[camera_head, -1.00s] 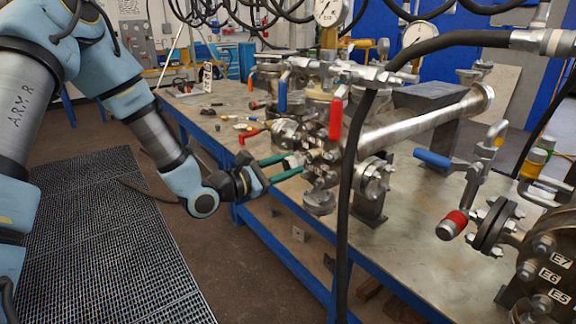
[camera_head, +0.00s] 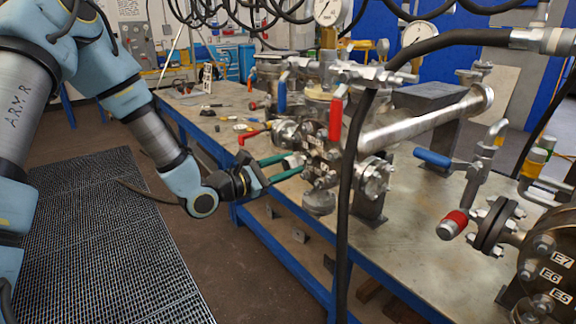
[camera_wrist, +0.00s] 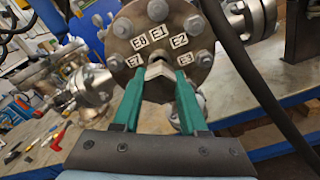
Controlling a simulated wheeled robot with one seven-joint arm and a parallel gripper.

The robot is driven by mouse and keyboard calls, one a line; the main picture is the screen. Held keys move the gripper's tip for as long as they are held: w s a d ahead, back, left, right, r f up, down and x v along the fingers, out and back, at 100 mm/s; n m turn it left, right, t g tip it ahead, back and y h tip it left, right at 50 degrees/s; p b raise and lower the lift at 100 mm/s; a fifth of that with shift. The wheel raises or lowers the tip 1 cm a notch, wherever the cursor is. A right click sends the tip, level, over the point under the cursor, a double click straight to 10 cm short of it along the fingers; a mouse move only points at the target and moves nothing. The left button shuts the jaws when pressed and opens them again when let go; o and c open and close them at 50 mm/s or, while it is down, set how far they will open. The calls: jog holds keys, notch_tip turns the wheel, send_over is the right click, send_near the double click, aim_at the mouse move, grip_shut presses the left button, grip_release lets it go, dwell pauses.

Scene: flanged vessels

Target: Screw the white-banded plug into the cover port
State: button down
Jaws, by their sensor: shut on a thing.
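My gripper (camera_wrist: 158,95) has green fingers, shut on the plug (camera_wrist: 158,69), whose pale band shows between the fingertips in the wrist view. The plug's far end is against or very close to the middle of a round bolted cover (camera_wrist: 186,18) with labels such as E7, E1, E2 and E3. The port itself is hidden behind the plug, so I cannot tell how deep it sits. In the head view my gripper (camera_head: 291,168) reaches the cover from the left, and the plug there is mostly hidden.
A black hose (camera_head: 347,215) hangs in front of the vessel and passes right of the cover in the wrist view. A red-handled valve (camera_head: 336,118) stands above. Another flanged vessel (camera_head: 540,262) is at the right. Loose small parts lie on the bench (camera_head: 215,115).

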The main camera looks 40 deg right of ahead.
jog(key=shift+d, duration=0.2)
jog(key=shift+d, duration=0.7)
jog(key=shift+d, duration=0.15)
